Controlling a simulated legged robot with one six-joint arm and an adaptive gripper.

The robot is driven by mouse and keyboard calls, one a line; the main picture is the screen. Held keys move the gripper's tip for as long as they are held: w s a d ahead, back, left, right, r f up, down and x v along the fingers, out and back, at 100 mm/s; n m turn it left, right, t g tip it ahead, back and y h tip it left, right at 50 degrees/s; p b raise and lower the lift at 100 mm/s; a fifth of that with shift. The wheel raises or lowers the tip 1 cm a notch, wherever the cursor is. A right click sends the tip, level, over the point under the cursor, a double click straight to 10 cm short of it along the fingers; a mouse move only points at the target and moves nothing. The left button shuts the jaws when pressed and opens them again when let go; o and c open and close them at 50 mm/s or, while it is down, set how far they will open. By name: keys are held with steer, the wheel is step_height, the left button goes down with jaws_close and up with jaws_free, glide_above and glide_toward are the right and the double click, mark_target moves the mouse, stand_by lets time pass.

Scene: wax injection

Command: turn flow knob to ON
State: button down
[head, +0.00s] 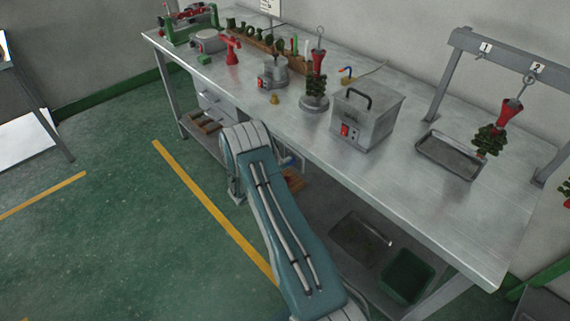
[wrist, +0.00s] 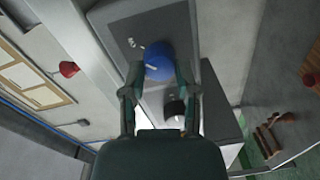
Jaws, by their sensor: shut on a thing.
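A round blue knob (wrist: 158,60) with a white pointer mark sits on a dark grey panel (wrist: 118,33) in the wrist view. Small white marks lie on the panel just left of the knob; I cannot read them. My gripper (wrist: 160,74) has one finger on each side of the knob and is shut on it. A black knob-like part (wrist: 174,108) shows between the fingers, nearer the palm. In the head view my arm reaches down to the front of the workbench, and my gripper is hidden there.
The metal workbench (head: 410,205) carries a grey box with a red switch (head: 366,115), a metal tray (head: 448,157) and wax trees. A green bin (head: 408,276) stands on the lower shelf. A red part (wrist: 69,69) shows in the wrist view.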

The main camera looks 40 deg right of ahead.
steer(key=shift+s+f, duration=0.15)
steer(key=shift+f, duration=0.1)
steer(key=shift+c, duration=1.8)
jaws_free()
steer(key=shift+d, duration=0.1)
steer(key=shift+r, duration=0.1)
steer(key=a, duration=1.2)
steer(key=shift+s+r, duration=0.2)
steer(key=shift+s, duration=0.2)
